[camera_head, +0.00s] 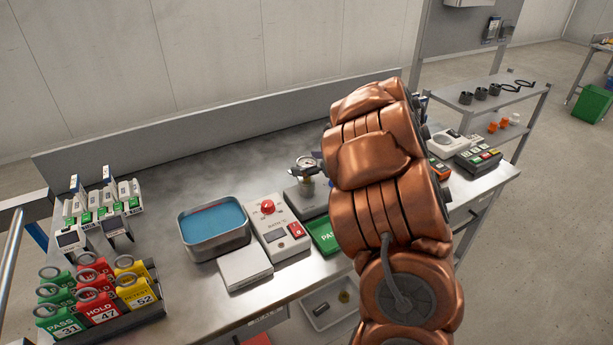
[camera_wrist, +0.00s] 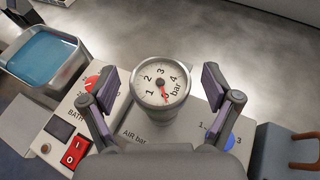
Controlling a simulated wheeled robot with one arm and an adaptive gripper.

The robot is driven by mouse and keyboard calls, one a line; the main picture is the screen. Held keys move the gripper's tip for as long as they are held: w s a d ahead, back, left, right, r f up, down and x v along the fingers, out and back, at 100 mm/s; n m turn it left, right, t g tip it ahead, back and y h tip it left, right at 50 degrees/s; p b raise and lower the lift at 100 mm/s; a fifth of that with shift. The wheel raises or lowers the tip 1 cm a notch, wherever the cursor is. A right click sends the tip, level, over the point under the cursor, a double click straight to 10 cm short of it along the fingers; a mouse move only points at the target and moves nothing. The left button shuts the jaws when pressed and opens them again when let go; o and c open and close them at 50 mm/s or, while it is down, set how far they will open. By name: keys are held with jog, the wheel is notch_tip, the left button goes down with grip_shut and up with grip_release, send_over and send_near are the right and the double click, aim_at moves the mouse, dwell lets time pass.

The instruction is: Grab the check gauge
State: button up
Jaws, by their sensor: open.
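The check gauge (camera_wrist: 161,84) has a round white dial marked in bar, a red needle and a metal rim. In the wrist view it sits between the two fingers of my open gripper (camera_wrist: 160,88), with gaps on both sides. It stands above a grey station marked "AIR bar" (camera_wrist: 135,135). In the head view the gauge (camera_head: 306,163) is upright on the grey station (camera_head: 308,200), just left of my copper-coloured arm.
Left of the gauge are the bath unit (camera_head: 276,228) with a red knob and a tray of blue liquid (camera_head: 214,222). A green PASS pad (camera_head: 323,236) is close in front. A rack of coloured tags (camera_head: 100,325) stands far left. The bench behind is clear.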

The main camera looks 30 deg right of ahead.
grip_shut()
dwell(0.8)
